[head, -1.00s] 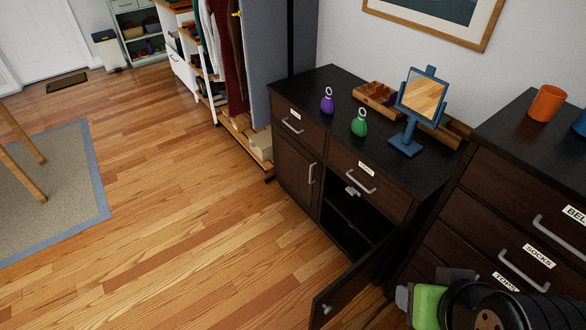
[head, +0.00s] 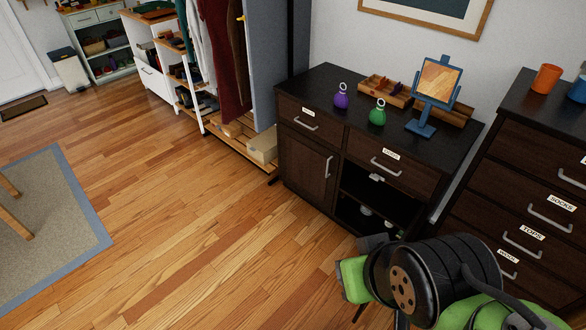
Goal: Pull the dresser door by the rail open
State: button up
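The dark brown dresser (head: 287,115) stands against the wall, with two drawers above two door compartments. Its left door (head: 303,165), on the side by the clothes rail, is shut, with an upright metal handle (head: 329,167) near its right edge. The right compartment (head: 380,200) is open, with a shelf and small pale items inside. The right door is mostly or wholly hidden behind my arm. My green and black arm fills the lower right, in front of the dresser's lower right corner. I cannot make out gripper fingers.
A clothes rail with hanging garments (head: 212,50) and a low slatted shelf stands left of the dresser. A taller labelled chest of drawers (head: 490,170) is at right. Wooden floor in front is clear.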

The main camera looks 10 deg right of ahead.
aim_at(311, 167)
jog(key=i+j+u, duration=0.4)
jog(key=i+j, duration=0.4)
jog(key=i+l+u, duration=0.35)
jog(key=i+l, duration=0.65)
jog(key=l, duration=0.25)
jog(key=i+l+u, duration=0.1)
jog(key=l, duration=0.2)
